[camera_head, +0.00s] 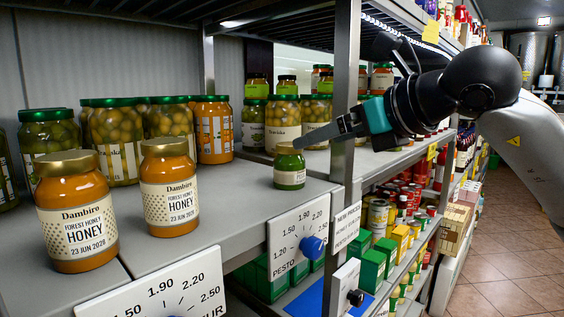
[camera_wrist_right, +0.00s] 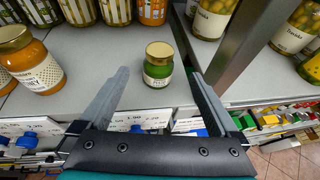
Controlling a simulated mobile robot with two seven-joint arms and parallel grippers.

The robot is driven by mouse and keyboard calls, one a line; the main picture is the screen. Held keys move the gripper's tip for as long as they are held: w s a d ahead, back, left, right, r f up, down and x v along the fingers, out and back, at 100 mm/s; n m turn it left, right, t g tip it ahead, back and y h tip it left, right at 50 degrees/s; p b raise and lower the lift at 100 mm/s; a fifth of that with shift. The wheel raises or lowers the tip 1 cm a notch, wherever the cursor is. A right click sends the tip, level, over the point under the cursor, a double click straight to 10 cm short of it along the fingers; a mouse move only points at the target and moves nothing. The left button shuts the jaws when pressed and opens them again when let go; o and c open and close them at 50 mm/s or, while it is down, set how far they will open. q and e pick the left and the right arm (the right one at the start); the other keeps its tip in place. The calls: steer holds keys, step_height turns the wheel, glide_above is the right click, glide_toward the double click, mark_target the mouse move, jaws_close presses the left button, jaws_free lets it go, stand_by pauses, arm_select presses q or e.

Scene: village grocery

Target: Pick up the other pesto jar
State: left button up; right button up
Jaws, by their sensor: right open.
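A small green pesto jar (camera_head: 290,178) with a gold lid stands upright on the grey shelf, near its front edge. It also shows in the right wrist view (camera_wrist_right: 158,72), between and beyond the two fingers. My right gripper (camera_head: 298,143) is open and empty. In the head view its finger reaches in from the right, just above and beside the jar lid. In the right wrist view the fingers (camera_wrist_right: 160,78) are spread either side of the jar, apparently apart from it. I see no second pesto jar on this shelf. My left gripper is not in view.
Two honey jars (camera_head: 75,212) stand at the left, with large olive jars (camera_head: 115,145) behind. A metal post (camera_head: 345,90) rises right of the pesto jar. Price dials (camera_head: 298,238) line the shelf front. The shelf between honey and pesto is clear.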

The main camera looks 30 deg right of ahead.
mark_target(281, 155)
steer(key=p+x, duration=0.1)
steer(key=x, duration=0.2)
steer(key=shift+w, duration=0.1)
steer(key=p+x, duration=0.1)
steer(key=x, duration=0.3)
steer(key=shift+w+f, duration=0.25)
steer(key=shift+w, duration=0.15)
steer(key=shift+w+a+f+p, duration=0.1)
steer(key=shift+w+p, duration=0.2)
steer(key=p+x, duration=0.1)
steer(key=x, duration=0.2)
steer(key=shift+w+a, duration=0.1)
steer(key=shift+w, duration=0.25)
steer(key=shift+w+f, duration=0.2)
steer(key=shift+w, duration=0.2)
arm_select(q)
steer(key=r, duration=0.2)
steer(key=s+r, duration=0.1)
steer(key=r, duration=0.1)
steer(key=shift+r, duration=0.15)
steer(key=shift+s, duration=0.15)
